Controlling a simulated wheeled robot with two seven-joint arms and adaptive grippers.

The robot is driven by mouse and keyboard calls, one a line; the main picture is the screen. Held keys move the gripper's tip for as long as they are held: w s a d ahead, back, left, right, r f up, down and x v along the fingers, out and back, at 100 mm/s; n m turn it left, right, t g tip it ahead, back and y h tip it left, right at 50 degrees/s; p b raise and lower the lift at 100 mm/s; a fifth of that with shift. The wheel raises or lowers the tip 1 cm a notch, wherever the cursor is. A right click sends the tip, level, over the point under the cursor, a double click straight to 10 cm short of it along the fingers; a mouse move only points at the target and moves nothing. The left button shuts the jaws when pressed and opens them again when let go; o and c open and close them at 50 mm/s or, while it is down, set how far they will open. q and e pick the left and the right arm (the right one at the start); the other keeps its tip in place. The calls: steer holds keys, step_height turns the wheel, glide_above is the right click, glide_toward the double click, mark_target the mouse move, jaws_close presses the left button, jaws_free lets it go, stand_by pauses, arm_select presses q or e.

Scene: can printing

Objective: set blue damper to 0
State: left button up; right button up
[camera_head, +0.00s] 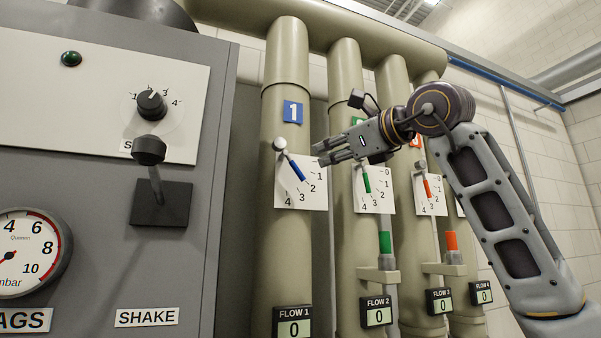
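The blue damper lever (296,169) is mounted on the white scale plate (287,196) of pipe 1, under the blue "1" sign (293,112). The 0 mark of this scale is not visible. My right gripper (319,155) comes in from the right, its fingers pointing left beside the lever's upper right. The two fingers look apart with nothing between them. I see no clear contact with the lever. My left gripper is not in view.
The green lever (367,182) and orange lever (427,187) sit on plates right of pipe 1, close below my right arm. A grey control panel with a knob (151,104) and shake lever (149,150) stands at left. The flow 1 display (294,328) reads 0.

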steer(key=shift+w+d+f+n+h, duration=0.25)
steer(key=shift+d+f+n+h, duration=0.05)
steer(key=shift+d+f+n, duration=0.15)
steer(key=shift+a, duration=0.15)
